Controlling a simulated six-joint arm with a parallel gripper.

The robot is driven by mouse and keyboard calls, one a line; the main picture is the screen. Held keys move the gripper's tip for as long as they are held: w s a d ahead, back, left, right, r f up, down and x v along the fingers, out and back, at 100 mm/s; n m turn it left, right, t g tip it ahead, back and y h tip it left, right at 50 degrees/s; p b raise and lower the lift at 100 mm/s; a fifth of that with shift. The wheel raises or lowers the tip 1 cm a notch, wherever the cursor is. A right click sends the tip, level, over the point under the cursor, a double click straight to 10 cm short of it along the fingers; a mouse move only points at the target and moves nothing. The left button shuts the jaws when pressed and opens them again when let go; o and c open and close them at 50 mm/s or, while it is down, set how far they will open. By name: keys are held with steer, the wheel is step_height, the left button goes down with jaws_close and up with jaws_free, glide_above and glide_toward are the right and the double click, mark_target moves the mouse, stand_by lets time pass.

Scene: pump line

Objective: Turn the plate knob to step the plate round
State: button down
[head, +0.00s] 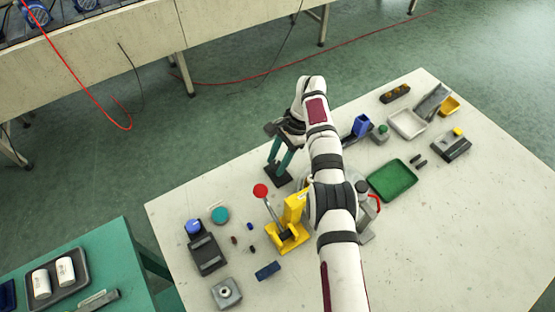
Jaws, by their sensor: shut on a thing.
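My gripper (284,130) is beyond the middle of the table, at the far end of my arm. It is shut, apparently on the plate knob, which is hidden by the dark jaws. Just below are two teal uprights (286,160) on a dark square base (278,176); how they meet my gripper is too small to tell. I cannot make out the plate or how far it is turned.
My arm crosses the pale table (460,240). Left of it stands a yellow lever fixture (288,239) with a red ball (260,190). Right are a green tray (392,180) and a blue holder (361,125). The table's near right is clear.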

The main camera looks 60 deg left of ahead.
steer(key=shift+c, duration=2.1)
jaws_free()
steer(key=r, duration=0.4)
steer(key=shift+w+d+r, duration=0.2)
steer(key=shift+r, duration=0.05)
steer(key=w+d+r, duration=0.6)
steer(key=d, duration=0.3)
steer(key=shift+w+r, duration=0.25)
